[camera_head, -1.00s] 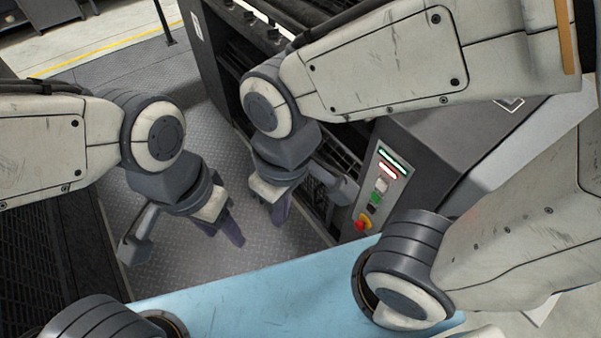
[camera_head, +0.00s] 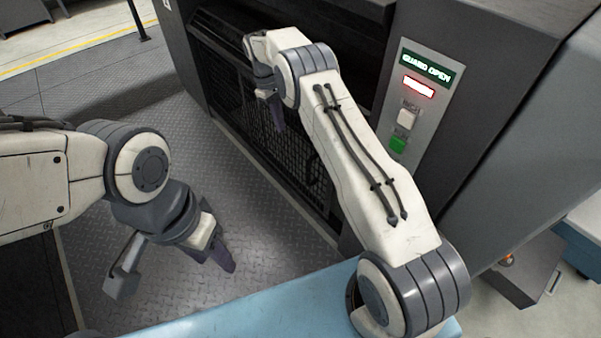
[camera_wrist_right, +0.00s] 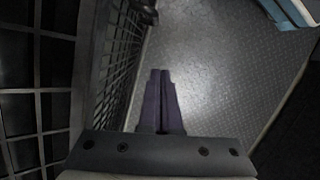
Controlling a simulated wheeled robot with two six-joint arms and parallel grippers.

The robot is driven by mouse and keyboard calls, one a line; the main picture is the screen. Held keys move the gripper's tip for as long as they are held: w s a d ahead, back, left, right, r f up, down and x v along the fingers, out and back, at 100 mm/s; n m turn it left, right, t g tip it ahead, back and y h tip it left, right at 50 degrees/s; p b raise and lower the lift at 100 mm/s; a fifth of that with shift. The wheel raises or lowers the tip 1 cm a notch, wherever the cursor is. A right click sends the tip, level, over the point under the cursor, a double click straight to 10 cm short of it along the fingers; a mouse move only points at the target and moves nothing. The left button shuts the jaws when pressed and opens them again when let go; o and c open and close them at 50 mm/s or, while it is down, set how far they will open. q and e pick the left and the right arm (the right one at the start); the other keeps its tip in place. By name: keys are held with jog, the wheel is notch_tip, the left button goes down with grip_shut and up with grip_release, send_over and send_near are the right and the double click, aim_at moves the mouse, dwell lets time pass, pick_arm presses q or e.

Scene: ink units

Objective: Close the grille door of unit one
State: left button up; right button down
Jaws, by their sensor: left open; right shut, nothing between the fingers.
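The unit on the right has a black grille door (camera_head: 290,150) with fine mesh, low on its front. Its panel (camera_head: 418,95) reads "GUARD OPEN" above a lit red bar. My right gripper (camera_head: 277,122) is shut and empty, close to the grille front, fingers pointing down. In the right wrist view, the shut fingers (camera_wrist_right: 160,78) hang over the floor just right of the mesh (camera_wrist_right: 122,65); I see no clear contact. My right arm hides part of the door in the head view. My left gripper (camera_head: 222,258) is open and empty over the floor, away from the door.
A diamond-plate floor (camera_head: 150,95) lies clear between the units. A dark unit (camera_head: 30,285) stands at the lower left. A coarse dark grid (camera_wrist_right: 40,100) fills the left of the right wrist view. A yellow line (camera_head: 90,38) marks the floor at the back.

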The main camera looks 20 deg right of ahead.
pick_arm(q)
jog(key=shift+f+b, duration=1.95)
jog(key=shift+f, duration=0.45)
pick_arm(e)
jog(key=s+d+f, duration=0.2)
jog(key=f, duration=0.4)
jog(key=s+d+f, duration=0.3)
jog(key=f, duration=0.3)
jog(key=shift+f, duration=0.25)
jog(key=shift+s, duration=0.1)
